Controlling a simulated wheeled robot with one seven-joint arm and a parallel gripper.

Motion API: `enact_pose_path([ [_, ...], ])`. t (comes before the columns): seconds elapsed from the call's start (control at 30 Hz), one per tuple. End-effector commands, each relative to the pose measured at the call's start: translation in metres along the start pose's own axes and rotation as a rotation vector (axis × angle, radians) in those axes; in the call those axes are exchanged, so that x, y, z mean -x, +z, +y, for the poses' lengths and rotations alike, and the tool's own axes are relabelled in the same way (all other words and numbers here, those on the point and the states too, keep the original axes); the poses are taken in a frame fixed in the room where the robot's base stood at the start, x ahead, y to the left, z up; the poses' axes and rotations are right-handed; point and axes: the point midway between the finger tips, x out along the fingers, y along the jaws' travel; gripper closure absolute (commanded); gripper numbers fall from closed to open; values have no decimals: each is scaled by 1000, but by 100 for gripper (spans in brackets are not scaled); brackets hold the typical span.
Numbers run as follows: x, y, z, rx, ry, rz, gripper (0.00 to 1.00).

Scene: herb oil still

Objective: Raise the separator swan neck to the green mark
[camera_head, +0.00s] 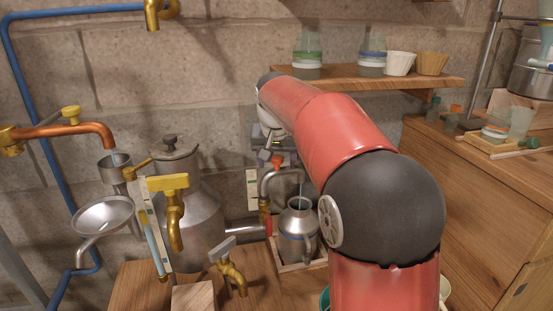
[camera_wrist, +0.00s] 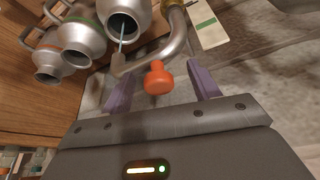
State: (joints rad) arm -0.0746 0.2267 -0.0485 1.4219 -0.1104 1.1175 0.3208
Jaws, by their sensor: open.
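The separator swan neck is a bent grey metal pipe (camera_head: 268,181); it also shows in the wrist view (camera_wrist: 180,38). Its orange knob (camera_wrist: 158,78) sits between the two purple fingers of my gripper (camera_wrist: 156,68), with a gap on both sides. In the head view the knob (camera_head: 278,160) is small beside the pipe's top. My gripper is open, and my arm hides much of it in the head view. A pale scale plate (camera_wrist: 209,24) with a green mark stands beside the neck; it also shows in the head view (camera_head: 252,190).
A metal can (camera_head: 298,222) stands under the neck's outlet; in the wrist view several cans show, one with an orange band (camera_wrist: 82,40). A large metal vessel (camera_head: 190,215) stands left, with brass taps (camera_head: 174,210) before it. A wooden shelf (camera_head: 440,82) holds glass jars above.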

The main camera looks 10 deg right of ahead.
Motion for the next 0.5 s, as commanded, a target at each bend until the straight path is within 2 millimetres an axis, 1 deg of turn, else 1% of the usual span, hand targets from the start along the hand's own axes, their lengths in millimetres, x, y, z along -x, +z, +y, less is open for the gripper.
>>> enact_pose_path([
  [0.13, 0, 0, 0, 0, 0, 0, 41],
  [0.5, -1, 1, 0, 1, 1, -4, 89],
])
